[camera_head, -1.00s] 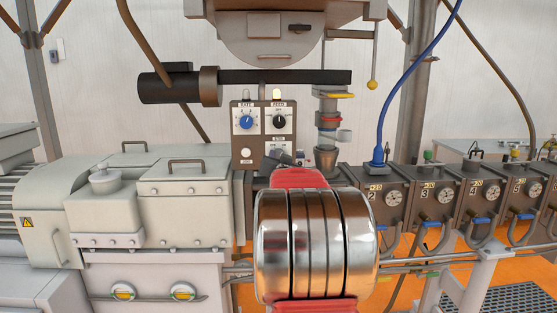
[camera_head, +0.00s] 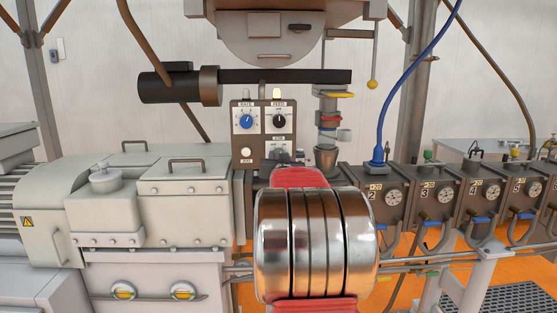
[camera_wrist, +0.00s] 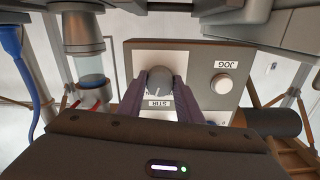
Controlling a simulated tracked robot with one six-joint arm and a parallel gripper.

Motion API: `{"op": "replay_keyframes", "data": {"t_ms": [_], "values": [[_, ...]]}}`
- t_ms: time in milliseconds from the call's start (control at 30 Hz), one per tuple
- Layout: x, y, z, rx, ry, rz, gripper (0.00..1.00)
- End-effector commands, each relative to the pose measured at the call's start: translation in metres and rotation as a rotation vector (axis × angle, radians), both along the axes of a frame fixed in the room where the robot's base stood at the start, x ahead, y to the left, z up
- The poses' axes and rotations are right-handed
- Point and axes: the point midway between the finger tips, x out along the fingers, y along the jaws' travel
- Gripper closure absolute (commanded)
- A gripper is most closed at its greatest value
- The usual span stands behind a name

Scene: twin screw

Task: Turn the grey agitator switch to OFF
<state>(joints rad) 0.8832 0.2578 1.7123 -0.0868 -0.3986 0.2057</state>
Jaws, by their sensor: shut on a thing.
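The grey agitator switch (camera_wrist: 159,80) is a round knob on a white plate, above an upside-down STIR label (camera_wrist: 160,104) in the wrist view. My gripper (camera_wrist: 161,87) has one dark purple finger on each side of the knob and is shut on it. A light pointer line shows faintly on the knob, but its ON and OFF marks cannot be read. In the head view the control panel (camera_head: 237,132) stands behind my arm, and the switch is mostly hidden at its lower right.
On the same panel are a white JOG button (camera_wrist: 224,85), a blue knob (camera_head: 246,122) and a black knob (camera_head: 279,121). A metal cup-like fitting (camera_head: 325,158) stands close to the panel's right. Grey machine housing (camera_head: 183,190) lies to the left.

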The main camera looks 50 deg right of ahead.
Motion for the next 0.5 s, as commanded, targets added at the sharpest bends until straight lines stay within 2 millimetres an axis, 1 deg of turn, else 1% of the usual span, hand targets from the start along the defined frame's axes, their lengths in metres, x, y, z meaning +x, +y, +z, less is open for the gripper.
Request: {"op": "replay_keyframes", "data": {"t_ms": [33, 500], "values": [[-0.0007, -0.0013, 0.0027, -0.027, 0.022, -0.002, 0.9], [-0.0004, -0.0009, 0.0038, -0.313, 0.345, -0.003, 0.9]]}}
